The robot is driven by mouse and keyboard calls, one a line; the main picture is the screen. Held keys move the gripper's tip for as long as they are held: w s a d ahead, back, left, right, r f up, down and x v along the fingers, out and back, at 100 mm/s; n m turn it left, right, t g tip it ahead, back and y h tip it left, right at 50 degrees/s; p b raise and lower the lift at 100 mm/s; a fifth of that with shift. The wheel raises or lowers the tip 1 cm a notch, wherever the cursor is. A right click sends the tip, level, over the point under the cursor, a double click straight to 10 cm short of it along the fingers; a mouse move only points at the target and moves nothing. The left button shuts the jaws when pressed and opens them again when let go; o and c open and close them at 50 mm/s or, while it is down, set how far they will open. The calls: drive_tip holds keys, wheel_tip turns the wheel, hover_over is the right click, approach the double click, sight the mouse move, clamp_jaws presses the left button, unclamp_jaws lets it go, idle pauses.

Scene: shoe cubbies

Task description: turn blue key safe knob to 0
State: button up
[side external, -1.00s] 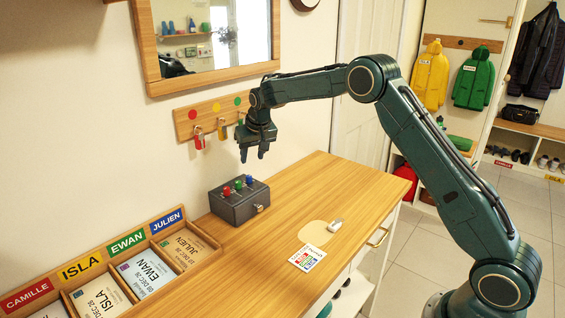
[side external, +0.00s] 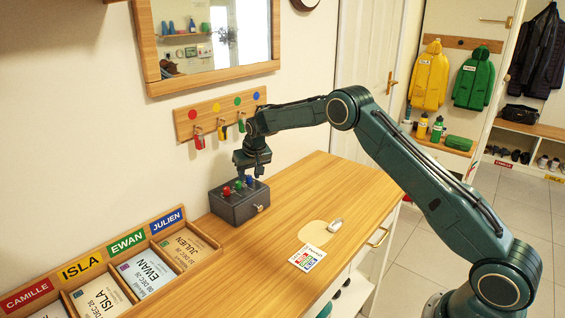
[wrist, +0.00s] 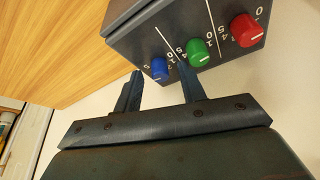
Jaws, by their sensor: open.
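The dark grey key safe (side external: 238,208) sits on the wooden cabinet top against the wall. On its top are a red knob (side external: 227,190), a green knob (side external: 238,184) and a blue knob (side external: 249,180). In the wrist view the blue knob (wrist: 159,68) is beyond the fingertips, between their lines; the green knob (wrist: 198,52) and red knob (wrist: 246,30) are to its right. Each has a white pointer line and a printed scale. My gripper (wrist: 160,72) is open, its right fingertip between blue and green. In the side view my gripper (side external: 252,170) is just above the safe.
Keys hang on a wooden hook rail (side external: 220,113) on the wall above the safe. A wooden tray (side external: 200,232) with name cards is to the left. A card (side external: 307,257) and a small whitish object (side external: 336,225) lie at the right. The cabinet top between is clear.

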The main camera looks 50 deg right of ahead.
clamp_jaws()
drive_tip(key=shift+n, duration=0.4)
drive_tip(key=n, duration=0.1)
drive_tip(key=n+y, duration=0.1)
drive_tip(key=n, duration=0.1)
drive_tip(key=n+y, duration=0.1)
drive_tip(key=n, duration=0.1)
drive_tip(key=shift+d, duration=0.25)
drive_tip(key=n+y, duration=0.1)
drive_tip(key=n, duration=0.2)
drive_tip(key=n+g+y, duration=0.1)
drive_tip(key=n, duration=0.2)
drive_tip(key=shift+d, duration=0.1)
drive_tip(key=shift+n+y, duration=0.3)
